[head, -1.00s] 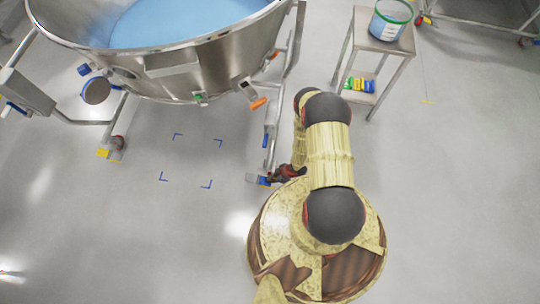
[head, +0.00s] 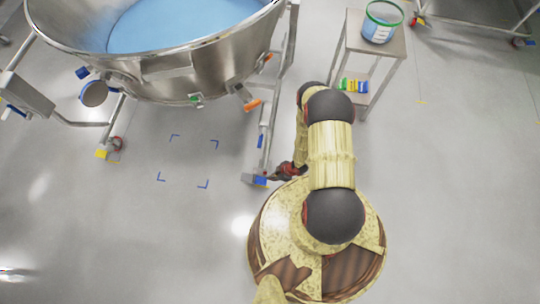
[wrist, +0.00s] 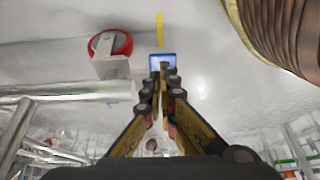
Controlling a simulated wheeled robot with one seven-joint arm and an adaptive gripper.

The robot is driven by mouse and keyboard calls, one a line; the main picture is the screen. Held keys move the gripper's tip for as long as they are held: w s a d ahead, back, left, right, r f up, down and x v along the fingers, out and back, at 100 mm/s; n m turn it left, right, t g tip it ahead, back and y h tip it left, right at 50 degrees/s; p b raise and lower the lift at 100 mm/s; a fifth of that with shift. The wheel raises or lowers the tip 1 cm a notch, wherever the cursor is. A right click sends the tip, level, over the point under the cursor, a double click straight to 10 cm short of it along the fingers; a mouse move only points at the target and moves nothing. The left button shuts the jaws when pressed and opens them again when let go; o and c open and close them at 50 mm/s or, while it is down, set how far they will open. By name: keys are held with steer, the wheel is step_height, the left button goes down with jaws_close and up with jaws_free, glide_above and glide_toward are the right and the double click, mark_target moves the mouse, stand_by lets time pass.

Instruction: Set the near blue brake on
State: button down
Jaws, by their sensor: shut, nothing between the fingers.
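The near blue brake (head: 260,181) is a small blue pedal low on the caster at the foot of the steel vessel's near right leg. In the wrist view the blue pedal (wrist: 162,59) lies straight ahead of the fingertips. My gripper (head: 272,178) is low beside it, on its right in the head view. In the wrist view my gripper (wrist: 163,72) has its fingers together, with nothing held. The tips overlap the pedal's lower edge there; I cannot tell whether they touch it. The far part of the pedal is visible, the near part is hidden by the fingers.
The steel vessel (head: 190,75) on its wheeled frame stands upper left, with another caster brake, yellow (head: 101,154). A red-rimmed caster wheel (wrist: 110,44) is left of the fingers. A small steel table (head: 390,46) bears a blue-filled tub (head: 381,24). Floor at right is clear.

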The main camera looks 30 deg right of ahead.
steer(key=s+d+r+p, duration=0.2)
steer(key=s+d+r, duration=0.1)
steer(key=s+d, duration=0.1)
steer(key=shift+s+d+r, duration=0.2)
steer(key=shift+d+r, duration=0.1)
steer(key=shift+d, duration=0.35)
